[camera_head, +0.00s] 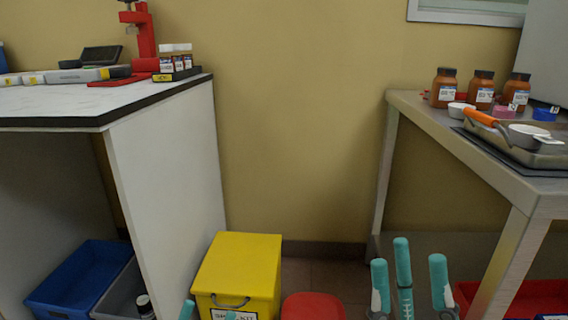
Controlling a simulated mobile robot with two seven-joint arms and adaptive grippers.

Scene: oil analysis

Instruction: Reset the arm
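My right gripper (410,280) shows at the bottom, right of centre. My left gripper (209,313) shows only as two teal tips at the bottom edge, in front of the yellow box (238,268). The tips are apart and nothing shows between them. The rest of both arms is out of view.
A white-topped bench (60,104) at left holds a red device (146,36) and small bottles. A metal table (440,125) at right bears brown bottles (481,89) and a tray. Blue bin (70,285), red lid (313,306) and red bin stand low. The central space above is clear.

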